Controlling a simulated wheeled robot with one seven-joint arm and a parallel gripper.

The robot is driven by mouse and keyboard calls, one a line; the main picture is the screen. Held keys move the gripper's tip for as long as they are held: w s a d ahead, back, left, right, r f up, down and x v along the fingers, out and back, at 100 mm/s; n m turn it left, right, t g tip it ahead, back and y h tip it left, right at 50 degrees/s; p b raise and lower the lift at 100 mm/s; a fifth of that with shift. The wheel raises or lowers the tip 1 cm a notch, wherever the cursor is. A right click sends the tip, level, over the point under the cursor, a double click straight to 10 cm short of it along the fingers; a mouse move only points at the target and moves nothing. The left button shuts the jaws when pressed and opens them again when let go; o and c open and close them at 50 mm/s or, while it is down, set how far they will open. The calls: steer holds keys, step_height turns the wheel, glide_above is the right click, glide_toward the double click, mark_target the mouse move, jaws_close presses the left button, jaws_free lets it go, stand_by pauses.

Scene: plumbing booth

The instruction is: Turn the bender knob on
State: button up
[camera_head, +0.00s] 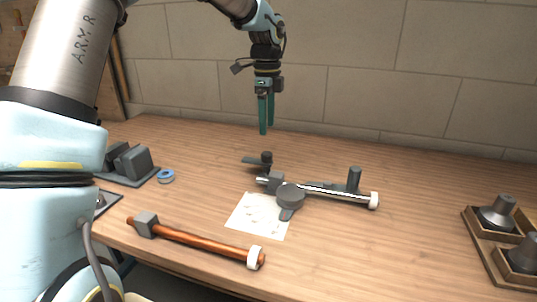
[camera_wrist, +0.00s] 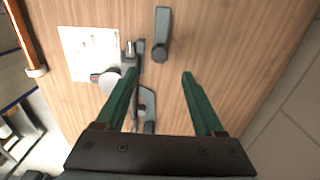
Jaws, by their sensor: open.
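The pipe bender lies on the wooden bench, with a grey round die (camera_head: 290,196) and a light pipe (camera_head: 335,191) with a white end. At its back left, a dark upright knob (camera_head: 266,157) stands at the end of a flat dark bar. The knob also shows in the wrist view (camera_wrist: 160,52), just beyond the gap between my fingers. My gripper (camera_head: 266,132) points down above the bench, behind and above the knob, apart from it. In the wrist view my gripper (camera_wrist: 160,74) has its two green fingers wide apart, with nothing between them.
A white paper sheet (camera_head: 257,216) lies in front of the bender. A copper pipe (camera_head: 205,241) lies at the front edge. A blue ring (camera_head: 166,176) and a dark block fixture (camera_head: 130,163) are at left. A wooden tray (camera_head: 480,236) holds grey cones at right. A wall stands behind.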

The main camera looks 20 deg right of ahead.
mark_target(267, 153)
step_height(267, 153, down, 10)
steer(key=shift+r+p, duration=0.1)
steer(key=shift+p, duration=0.65)
jaws_close()
stand_by(1.0)
